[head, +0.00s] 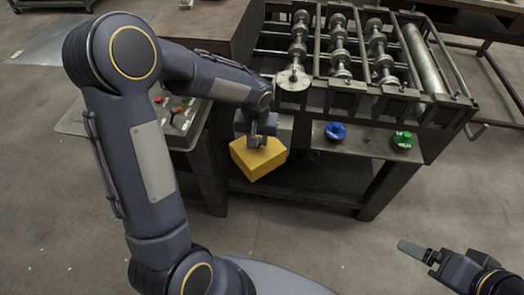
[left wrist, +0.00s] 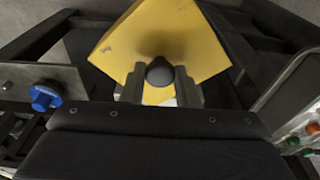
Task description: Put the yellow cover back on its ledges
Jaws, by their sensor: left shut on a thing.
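The yellow cover (head: 262,161) hangs in my left gripper (head: 257,141), in front of the machine and a little below its front shelf. The cover looks tilted. In the left wrist view the yellow cover (left wrist: 165,35) fills the top middle, and my left gripper (left wrist: 160,85) is shut on a dark round knob on it. My right gripper (head: 425,252) is at the lower right over bare floor, far from the cover. Its fingers show edge-on, so I cannot tell whether it is open. I cannot make out the ledges.
The machine's roller frame (head: 365,95) stands behind the cover. A blue knob (head: 336,131) and a green knob (head: 403,140) are on its front shelf. A control panel (head: 176,118) with buttons is left of the cover. The floor in front is clear.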

